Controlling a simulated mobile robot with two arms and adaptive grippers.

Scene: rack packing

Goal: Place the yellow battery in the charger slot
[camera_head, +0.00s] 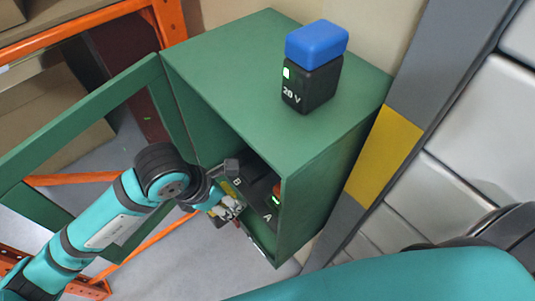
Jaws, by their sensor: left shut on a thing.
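The charger (258,192) is a dark unit inside the green cabinet, with slots marked A and B. My left gripper (228,206) is at the cabinet's open front, beside the slot B side. It is shut on the yellow battery (229,187), of which only a small yellow patch shows; the fingers and wrist hide much of it. I cannot tell whether the battery touches the charger. An orange-red item with a green light (276,193) sits at slot A, partly hidden by the cabinet wall. My right gripper is out of view.
A blue-topped black 20 V battery (313,72) stands on the green cabinet (225,62). The cabinet door (100,118) is swung open at left, next to my left arm. Orange racking (85,28) stands at left. A grey post with a yellow band (384,155) stands at right.

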